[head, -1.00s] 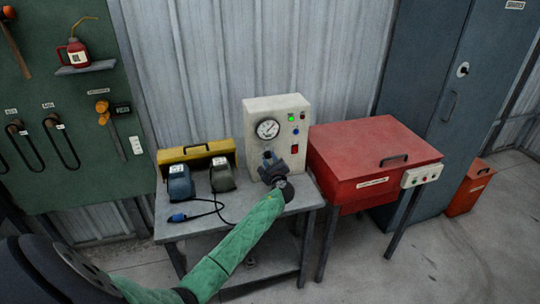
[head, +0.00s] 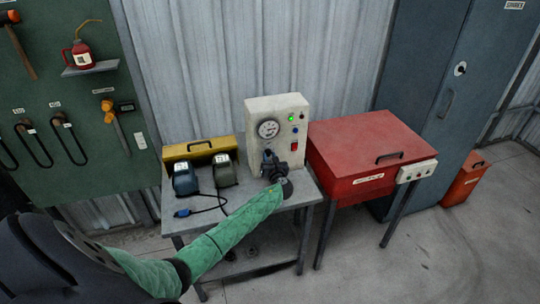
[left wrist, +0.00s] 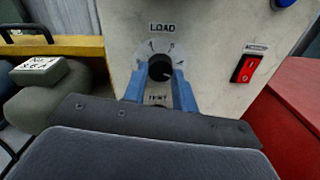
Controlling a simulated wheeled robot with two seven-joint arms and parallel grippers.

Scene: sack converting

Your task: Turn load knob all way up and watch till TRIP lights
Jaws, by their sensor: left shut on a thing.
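The pale test box (head: 259,109) stands upright at the back of the grey bench. Its round gauge (head: 268,129) is on the upper front, its needle too small to read. A green lamp (head: 291,118) is lit at the top; no lit red lamp shows clearly. In the left wrist view, the black load knob (left wrist: 159,67) sits under the LOAD label (left wrist: 162,28). My left gripper (left wrist: 160,84) is shut on the knob, its blue fingers either side of it. In the head view, my left gripper (head: 268,160) hides the knob. My right gripper is out of view.
A red rocker switch (left wrist: 244,68) is right of the knob. Two grinder-like units, blue (head: 186,180) and olive (head: 224,171), stand left on the bench before a yellow case (head: 200,148). A red cabinet (head: 368,150) stands close on the right.

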